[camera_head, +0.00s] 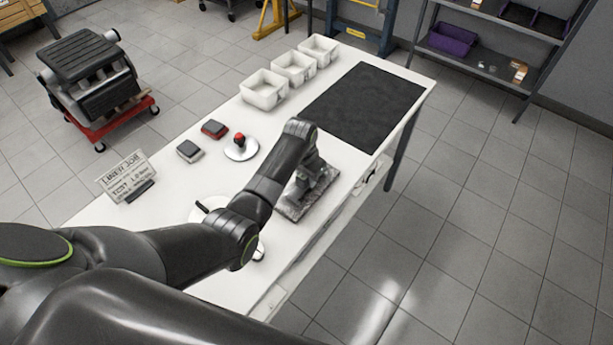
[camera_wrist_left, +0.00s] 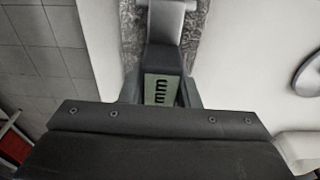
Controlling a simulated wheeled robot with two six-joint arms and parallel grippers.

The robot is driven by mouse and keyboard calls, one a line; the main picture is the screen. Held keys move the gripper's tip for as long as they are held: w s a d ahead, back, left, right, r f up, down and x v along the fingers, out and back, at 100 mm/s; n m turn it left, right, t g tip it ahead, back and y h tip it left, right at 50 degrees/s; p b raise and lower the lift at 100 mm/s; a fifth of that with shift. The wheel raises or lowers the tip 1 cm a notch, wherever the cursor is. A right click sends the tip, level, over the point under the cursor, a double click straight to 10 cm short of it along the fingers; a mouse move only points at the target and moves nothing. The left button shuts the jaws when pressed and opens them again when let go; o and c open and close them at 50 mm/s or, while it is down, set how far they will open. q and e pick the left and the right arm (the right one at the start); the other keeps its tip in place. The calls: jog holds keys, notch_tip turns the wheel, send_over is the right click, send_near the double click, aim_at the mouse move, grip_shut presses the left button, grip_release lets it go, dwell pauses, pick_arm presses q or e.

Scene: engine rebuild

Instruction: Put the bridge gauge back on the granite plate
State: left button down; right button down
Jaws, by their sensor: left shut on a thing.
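The bridge gauge (camera_wrist_left: 160,90) is between my left gripper's fingers in the left wrist view, its pale face marked "mm" and a light metal part beyond it. My left gripper (camera_head: 311,168) is shut on the gauge, over the granite plate (camera_head: 293,208) in the head view. The speckled granite plate also shows under the gauge in the left wrist view (camera_wrist_left: 130,28). The gripper and arm hide much of the gauge in the head view. I cannot tell whether the gauge touches the plate. My right gripper is not in view.
An engine on a red stand (camera_head: 125,118) stands left.

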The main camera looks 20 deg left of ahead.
pick_arm(q)
jog(key=shift+f, duration=0.3)
jog(key=c, duration=1.1)
grip_release()
jog(key=r, duration=0.4)
jog(key=s+r, duration=0.1)
jog(key=r, duration=0.7)
jog(key=shift+s+a+b, duration=0.2)
jog(key=shift+b, duration=0.1)
